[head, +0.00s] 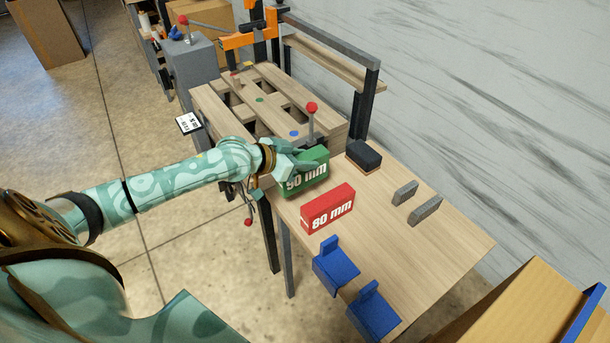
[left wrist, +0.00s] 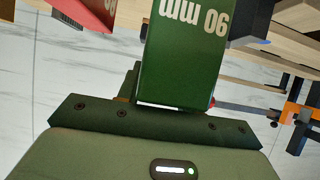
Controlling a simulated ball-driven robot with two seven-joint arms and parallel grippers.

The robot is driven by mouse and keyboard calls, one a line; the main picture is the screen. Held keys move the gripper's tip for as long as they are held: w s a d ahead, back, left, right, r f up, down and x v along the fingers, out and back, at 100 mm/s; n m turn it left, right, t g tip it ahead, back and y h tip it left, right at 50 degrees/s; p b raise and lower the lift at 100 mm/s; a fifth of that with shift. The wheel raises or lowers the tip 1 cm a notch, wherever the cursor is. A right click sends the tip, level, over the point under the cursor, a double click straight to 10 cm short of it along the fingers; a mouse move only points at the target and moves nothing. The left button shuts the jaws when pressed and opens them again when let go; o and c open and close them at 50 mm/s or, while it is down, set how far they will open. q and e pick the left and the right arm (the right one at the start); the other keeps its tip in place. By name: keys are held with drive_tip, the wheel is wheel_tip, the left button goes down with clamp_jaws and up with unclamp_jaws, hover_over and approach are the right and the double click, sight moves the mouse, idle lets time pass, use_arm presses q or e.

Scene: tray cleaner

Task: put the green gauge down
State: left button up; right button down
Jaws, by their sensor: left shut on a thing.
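The green gauge (head: 308,181), a block marked "90 mm", is at the left edge of the wooden workbench (head: 428,252). My left gripper (head: 303,161) is shut on it from above and behind. In the left wrist view the green gauge (left wrist: 180,55) fills the middle, its lettering upside down, between the jaws. Whether its underside touches the bench is hard to tell. My right gripper is not in view.
A red block marked "80 mm" (head: 327,209) stands close in front of the green gauge. A black block (head: 363,155), two grey bars (head: 405,193) and two blue brackets (head: 337,265) are on the bench. A red-knobbed lever (head: 312,108) rises behind the gripper. The bench's right middle is clear.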

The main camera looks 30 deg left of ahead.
use_arm(q)
drive_tip(key=shift+w+a+f, duration=0.1)
drive_tip(key=shift+w+f, duration=0.15)
drive_tip(key=shift+f, duration=0.1)
drive_tip(key=shift+w+a+f+b, duration=0.2)
drive_tip(key=shift+f+b, duration=0.35)
drive_tip(key=shift+f, duration=0.4)
drive_tip(key=shift+w+a+f+b, duration=0.15)
drive_tip(key=shift+f+b, duration=0.4)
drive_tip(key=shift+f, duration=0.35)
drive_tip(key=shift+d, duration=0.1)
drive_tip(key=shift+f, duration=0.15)
drive_tip(key=o, duration=1.1)
drive_tip(key=shift+o, duration=0.2)
